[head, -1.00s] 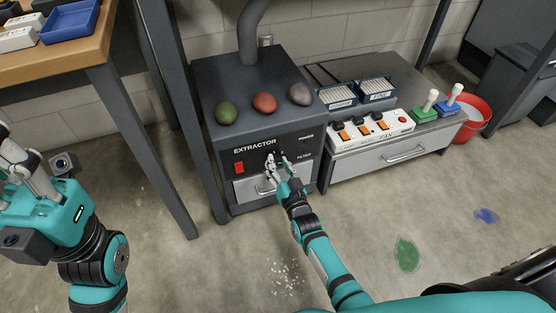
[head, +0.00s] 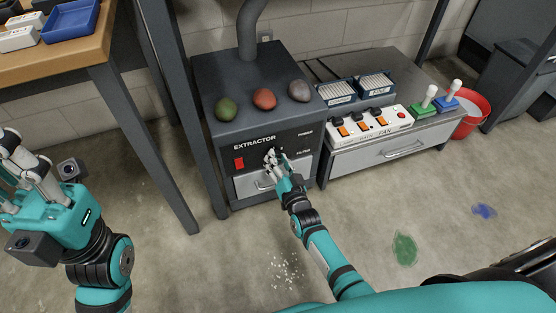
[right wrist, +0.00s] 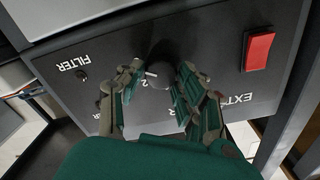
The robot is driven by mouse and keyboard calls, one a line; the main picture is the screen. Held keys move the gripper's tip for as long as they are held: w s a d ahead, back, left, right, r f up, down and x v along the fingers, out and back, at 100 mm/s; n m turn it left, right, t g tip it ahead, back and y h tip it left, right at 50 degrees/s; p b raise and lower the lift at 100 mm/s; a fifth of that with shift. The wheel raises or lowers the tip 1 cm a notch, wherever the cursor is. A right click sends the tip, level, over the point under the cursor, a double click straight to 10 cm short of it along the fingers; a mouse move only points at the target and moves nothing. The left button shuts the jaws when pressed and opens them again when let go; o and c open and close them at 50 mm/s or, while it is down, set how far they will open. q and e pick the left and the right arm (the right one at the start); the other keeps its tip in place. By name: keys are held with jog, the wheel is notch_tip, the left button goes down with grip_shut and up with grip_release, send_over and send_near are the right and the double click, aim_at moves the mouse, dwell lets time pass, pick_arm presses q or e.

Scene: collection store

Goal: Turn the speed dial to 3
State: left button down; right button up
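The grey extractor box (head: 222,137) has a black front panel with the speed dial. In the right wrist view the dial (right wrist: 161,72) is a dark round knob with a pale mark, and a "2" is printed near it; the other numbers are hidden or unreadable. My right gripper (head: 273,155) is at the panel. In the right wrist view its fingers (right wrist: 160,70) stand on either side of the dial, apart, with a narrow gap showing at the left finger. My left gripper (head: 18,160) is at the left edge, away from the extractor; its finger opening is unclear.
A red switch (head: 239,163) is left of the dial. A power strip (head: 370,125) lies on the low cabinet at the right. A drawer (head: 262,183) is below the panel.

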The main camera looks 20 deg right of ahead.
jog(key=o, duration=0.3)
jog(key=s, duration=1.2)
jog(key=shift+d, duration=0.2)
